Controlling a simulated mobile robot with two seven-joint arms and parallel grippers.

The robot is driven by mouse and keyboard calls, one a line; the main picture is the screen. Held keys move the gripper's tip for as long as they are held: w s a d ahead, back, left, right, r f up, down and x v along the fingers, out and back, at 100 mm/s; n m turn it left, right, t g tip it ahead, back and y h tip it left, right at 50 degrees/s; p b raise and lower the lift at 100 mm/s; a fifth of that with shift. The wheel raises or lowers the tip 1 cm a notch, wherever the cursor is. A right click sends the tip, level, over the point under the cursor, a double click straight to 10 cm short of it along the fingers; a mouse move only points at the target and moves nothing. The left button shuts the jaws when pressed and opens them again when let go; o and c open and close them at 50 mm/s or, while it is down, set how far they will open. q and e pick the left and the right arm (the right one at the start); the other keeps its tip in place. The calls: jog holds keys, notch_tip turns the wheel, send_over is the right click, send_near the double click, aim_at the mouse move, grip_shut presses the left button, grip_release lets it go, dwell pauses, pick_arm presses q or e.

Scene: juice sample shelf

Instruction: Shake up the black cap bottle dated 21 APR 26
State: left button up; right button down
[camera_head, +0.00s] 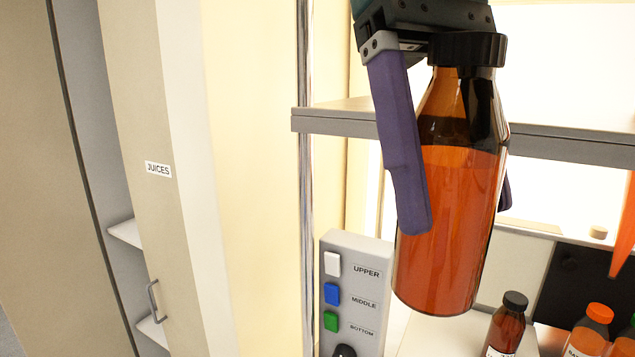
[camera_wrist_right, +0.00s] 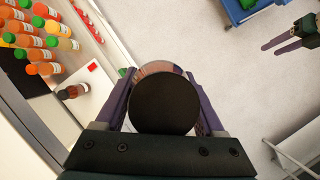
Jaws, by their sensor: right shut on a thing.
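My right gripper (camera_head: 455,215) is shut on a large amber bottle (camera_head: 455,230) with a black cap (camera_head: 467,49), its purple fingers on either side. The bottle is raised and slightly tilted, cap up, with orange-red liquid inside. No label or date shows on it. In the right wrist view the round black cap (camera_wrist_right: 166,104) sits between the fingers.
Orange-capped bottles (camera_head: 594,325) stand lower right. A JUICES cupboard (camera_head: 150,210) is at left. A blue crate (camera_wrist_right: 245,10) is on the floor.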

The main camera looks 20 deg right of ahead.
jog(key=w+d, duration=0.4)
jog(key=d, duration=0.1)
jog(key=s+a, duration=0.4)
jog(key=a, duration=0.1)
jog(key=shift+s+a, duration=0.3)
jog(key=shift+a, duration=0.05)
jog(key=w+d, duration=0.4)
jog(key=d, duration=0.1)
jog(key=s+a, duration=0.4)
jog(key=a, duration=0.1)
